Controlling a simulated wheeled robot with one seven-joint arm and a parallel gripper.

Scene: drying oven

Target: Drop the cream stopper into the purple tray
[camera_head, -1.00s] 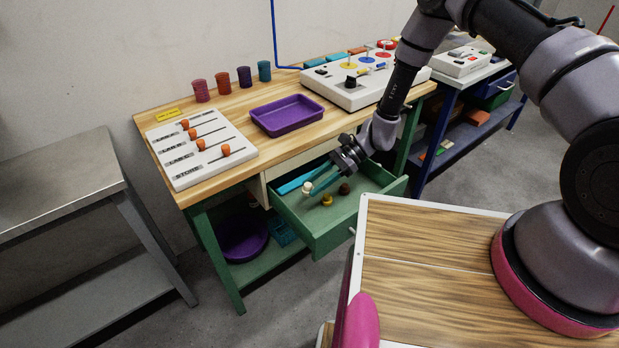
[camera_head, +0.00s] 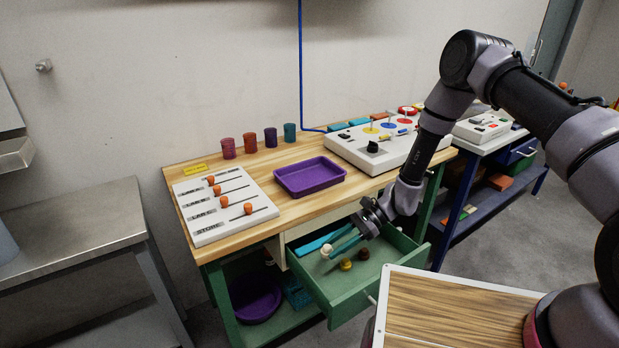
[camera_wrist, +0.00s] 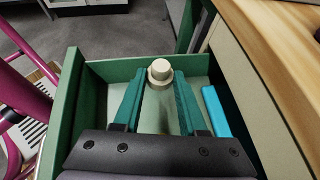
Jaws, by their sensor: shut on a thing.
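The cream stopper (camera_head: 326,250) is between the teal fingertips of my gripper (camera_head: 338,247), over the open green drawer (camera_head: 352,300). In the wrist view the stopper (camera_wrist: 159,72) shows at the ends of the two fingers (camera_wrist: 158,98), which are shut on it. I cannot tell exactly how high it is above the drawer floor. The purple tray (camera_head: 310,190) lies on the wooden bench top, above and behind the drawer, and looks empty.
A yellow stopper (camera_head: 346,265) and a brown stopper (camera_head: 363,254) stand in the drawer, with a blue strip (camera_head: 318,244) along its back. A white slider panel (camera_head: 222,204) lies left of the tray, and a control box (camera_head: 385,146) lies right. Several cups stand behind.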

